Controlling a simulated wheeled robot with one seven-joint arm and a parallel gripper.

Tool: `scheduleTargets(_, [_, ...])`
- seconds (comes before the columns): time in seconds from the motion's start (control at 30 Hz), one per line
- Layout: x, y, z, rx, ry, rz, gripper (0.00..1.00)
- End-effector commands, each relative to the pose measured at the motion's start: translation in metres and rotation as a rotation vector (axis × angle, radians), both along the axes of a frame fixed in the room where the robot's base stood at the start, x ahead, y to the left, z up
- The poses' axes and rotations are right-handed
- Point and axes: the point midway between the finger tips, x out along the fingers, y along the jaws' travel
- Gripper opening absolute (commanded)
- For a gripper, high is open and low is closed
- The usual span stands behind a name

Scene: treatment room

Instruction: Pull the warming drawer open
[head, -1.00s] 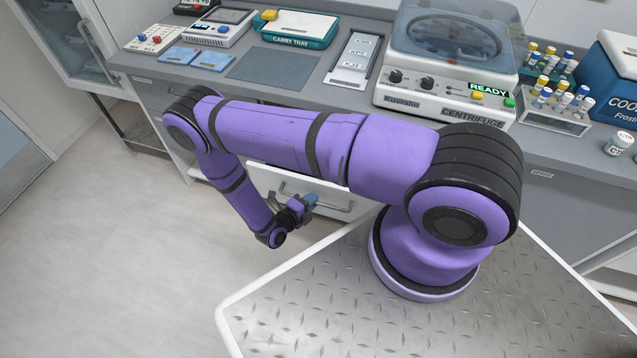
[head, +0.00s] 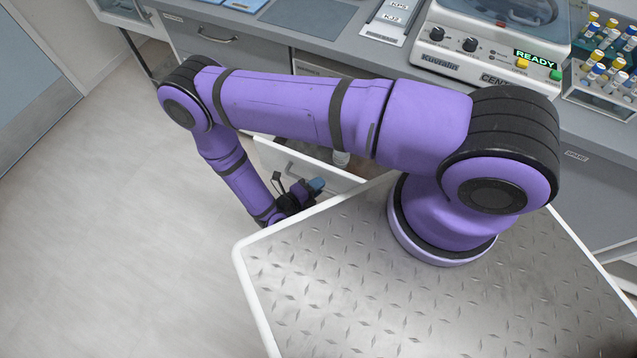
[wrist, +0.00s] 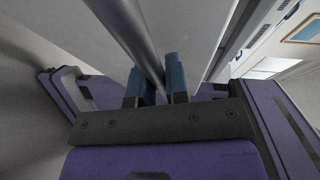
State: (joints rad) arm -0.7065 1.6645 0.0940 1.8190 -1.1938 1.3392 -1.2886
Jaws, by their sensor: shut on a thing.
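The warming drawer (head: 332,179) is a pale drawer under the counter, partly hidden behind my arm. Its front stands out from the cabinet, and a gap shows behind its top edge. My gripper (head: 312,189) is low at the drawer front. In the wrist view, the two blue fingertips of my gripper (wrist: 156,82) are shut on the drawer's round metal handle (wrist: 134,33), one on each side of it. The pale drawer front (wrist: 192,30) lies just beyond the handle.
A metal-topped platform (head: 400,300) with a white rim fills the lower right, close to my gripper. The grey counter (head: 290,30) carries a centrifuge (head: 475,45) and a tube rack (head: 600,90). The floor (head: 130,240) at the left is clear.

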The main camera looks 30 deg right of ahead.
Motion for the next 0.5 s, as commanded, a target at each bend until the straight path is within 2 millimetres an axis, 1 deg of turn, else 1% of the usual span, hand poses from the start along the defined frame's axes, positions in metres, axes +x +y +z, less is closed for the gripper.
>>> scheduleTargets(0.13, [0.0005, 0.0005, -0.0004, 0.002, -0.001, 0.001, 0.00])
scheduleTargets(0.17, [0.0006, 0.0006, -0.0004, 0.002, -0.001, 0.001, 0.22])
scheduleTargets(0.2, [0.0006, 0.0005, -0.0003, 0.002, -0.001, 0.001, 0.31])
scheduleTargets(0.23, [0.0006, 0.0004, -0.0003, 0.002, -0.001, 0.001, 0.38])
scheduleTargets(0.5, [0.0005, 0.0004, -0.0001, 0.001, -0.001, 0.001, 0.39])
